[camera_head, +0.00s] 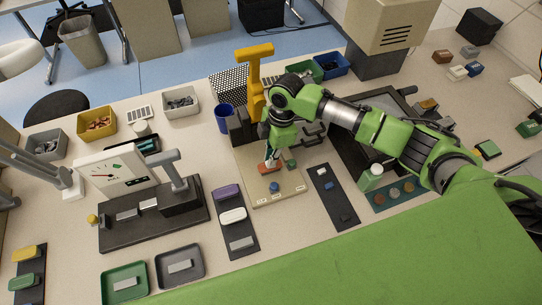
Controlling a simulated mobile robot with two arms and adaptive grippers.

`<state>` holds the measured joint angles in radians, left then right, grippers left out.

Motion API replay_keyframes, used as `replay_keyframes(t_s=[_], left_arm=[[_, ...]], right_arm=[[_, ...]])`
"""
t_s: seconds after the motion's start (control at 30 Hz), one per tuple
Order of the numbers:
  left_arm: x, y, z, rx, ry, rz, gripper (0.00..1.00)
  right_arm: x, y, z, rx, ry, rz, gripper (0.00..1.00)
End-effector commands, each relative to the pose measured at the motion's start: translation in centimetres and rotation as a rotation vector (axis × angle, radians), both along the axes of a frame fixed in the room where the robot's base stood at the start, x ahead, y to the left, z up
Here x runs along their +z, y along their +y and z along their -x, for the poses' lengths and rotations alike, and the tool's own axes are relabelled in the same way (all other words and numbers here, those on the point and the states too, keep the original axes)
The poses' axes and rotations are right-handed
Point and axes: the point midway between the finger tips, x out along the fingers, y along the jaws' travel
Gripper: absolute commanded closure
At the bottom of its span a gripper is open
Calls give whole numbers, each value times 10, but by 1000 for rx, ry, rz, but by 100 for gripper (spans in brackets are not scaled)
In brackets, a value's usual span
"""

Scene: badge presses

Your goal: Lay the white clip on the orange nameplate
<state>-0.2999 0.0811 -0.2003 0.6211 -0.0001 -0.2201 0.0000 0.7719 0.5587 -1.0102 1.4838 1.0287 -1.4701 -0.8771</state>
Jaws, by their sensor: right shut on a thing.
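The orange nameplate (264,170) lies on the beige board of the press in the middle of the table. My right gripper (271,158) points down right over it and is shut on a small pale piece, which looks like the white clip (272,153). The fingers hide much of that piece, and I cannot tell if it touches the nameplate. My left gripper does not show.
The yellow press lever (253,75) stands behind the board. A blue knob (274,187) and a green block (291,164) are close to the nameplate. A dark strip (336,202) with small pieces lies to the right, a nameplate strip (228,228) to the left.

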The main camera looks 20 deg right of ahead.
Motion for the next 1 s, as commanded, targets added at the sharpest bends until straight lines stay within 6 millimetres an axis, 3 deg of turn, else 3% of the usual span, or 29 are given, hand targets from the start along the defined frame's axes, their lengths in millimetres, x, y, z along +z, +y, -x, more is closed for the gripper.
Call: replay_keyframes(t_s=[0.8,0.83,0.87,1.0], left_arm=[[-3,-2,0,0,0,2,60],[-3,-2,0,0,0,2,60],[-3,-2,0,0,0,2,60],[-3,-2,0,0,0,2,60]], right_arm=[[-8,0,0,1,0,0,98],[-8,0,0,1,0,0,82],[-8,0,0,1,0,0,74],[-8,0,0,1,0,0,70]])
